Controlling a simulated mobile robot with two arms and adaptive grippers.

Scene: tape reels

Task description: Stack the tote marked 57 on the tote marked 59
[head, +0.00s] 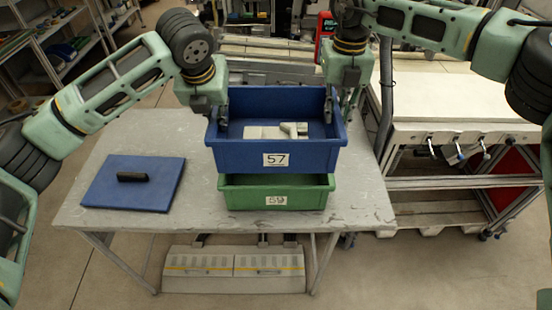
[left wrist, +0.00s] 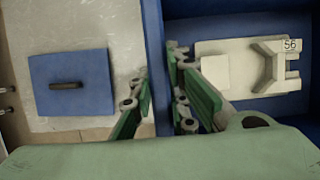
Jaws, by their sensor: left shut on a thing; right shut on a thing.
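The blue tote marked 57 (head: 240,157) is above the green tote marked 59 (head: 240,196) in the head view, covering most of its opening. I cannot tell whether the two touch. My left gripper (head: 221,112) is shut on the blue tote's left wall, and my right gripper (head: 328,108) is shut on its right wall. In the left wrist view, the left gripper's green fingers (left wrist: 160,105) straddle the blue wall (left wrist: 154,40).
The grey table (head: 150,227) bears the totes. A blue lid with a black handle (head: 109,188) lies on its left part; it also shows in the left wrist view (left wrist: 90,65). A workbench (head: 455,110) stands to the right. The table is bare between lid and totes.

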